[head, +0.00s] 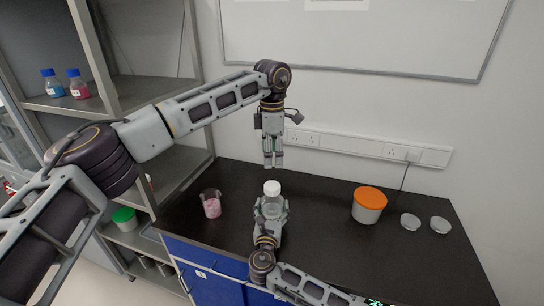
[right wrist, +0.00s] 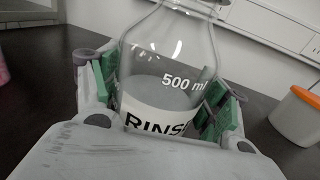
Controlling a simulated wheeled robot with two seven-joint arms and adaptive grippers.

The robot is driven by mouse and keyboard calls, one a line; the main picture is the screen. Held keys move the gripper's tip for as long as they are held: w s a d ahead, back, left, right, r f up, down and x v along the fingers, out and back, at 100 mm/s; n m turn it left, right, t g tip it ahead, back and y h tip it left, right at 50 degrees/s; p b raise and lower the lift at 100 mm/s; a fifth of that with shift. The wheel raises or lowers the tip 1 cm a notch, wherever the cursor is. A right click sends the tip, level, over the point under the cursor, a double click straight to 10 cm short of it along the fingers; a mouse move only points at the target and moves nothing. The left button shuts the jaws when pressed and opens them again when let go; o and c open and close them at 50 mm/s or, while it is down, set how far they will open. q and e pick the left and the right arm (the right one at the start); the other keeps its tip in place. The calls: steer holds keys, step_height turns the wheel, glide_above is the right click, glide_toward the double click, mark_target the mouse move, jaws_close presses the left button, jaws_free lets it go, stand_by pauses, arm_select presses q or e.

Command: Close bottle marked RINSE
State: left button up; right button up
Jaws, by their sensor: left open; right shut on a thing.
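The RINSE bottle (head: 271,207) is clear glass and stands upright on the dark bench in the head view. A white cap (head: 272,188) sits at its mouth; I cannot tell whether it is screwed tight. In the right wrist view the bottle (right wrist: 165,60) fills the middle, with its RINSE label low and its top out of frame. My right gripper (head: 270,212) is shut around the bottle's body, its green pads (right wrist: 218,105) on both sides. My left gripper (head: 273,164) is open and empty, pointing down just above the cap, apart from it.
A beaker of pink stuff (head: 211,205) stands to the left on the bench (head: 318,215). A white tub with an orange lid (head: 369,204) and two glass dishes (head: 411,221) stand to the right. A shelf (head: 125,92) is at the left, and a socket rail (head: 360,146) runs along the wall.

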steer(key=o, duration=2)
steer(key=shift+o, duration=0.2)
steer(key=shift+s+a, duration=0.25)
steer(key=shift+s, duration=1.75)
steer(key=shift+s+a, duration=0.2)
steer(key=shift+s, duration=1.75)
steer(key=shift+s+a, duration=0.25)
steer(key=shift+s, duration=1.75)
